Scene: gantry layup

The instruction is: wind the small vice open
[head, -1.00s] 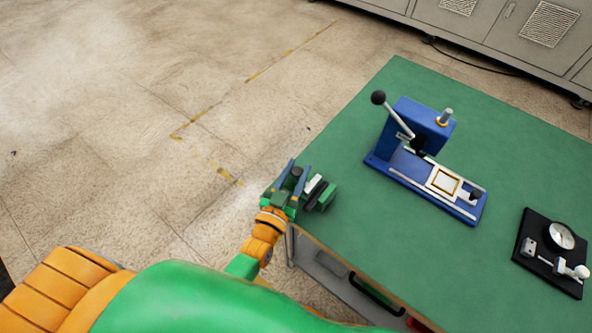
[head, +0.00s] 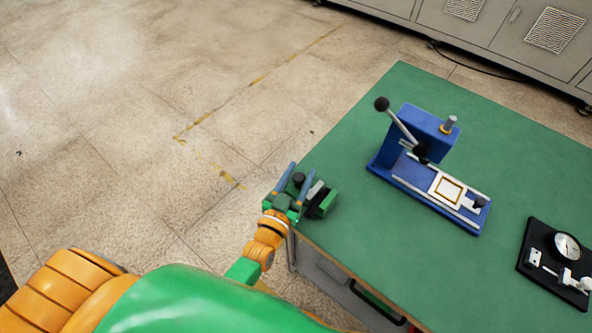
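The small vice (head: 324,202) is a green block with a pale metal bar and dark parts, at the near left corner of the green table. My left gripper (head: 300,175) is at the vice's left side, its two blue fingers spread apart. A dark round knob (head: 298,179) shows between the fingers, with a gap visible beside it. I cannot tell whether either finger touches it. The gripper partly hides the vice's left end and any screw there. My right gripper is not in view.
A blue lever press (head: 412,125) with a black-knobbed handle stands mid-table. A black plate with a dial gauge (head: 567,246) lies at the right. The green tabletop (head: 390,240) between them and the vice is clear. Grey cabinets (head: 480,25) stand behind.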

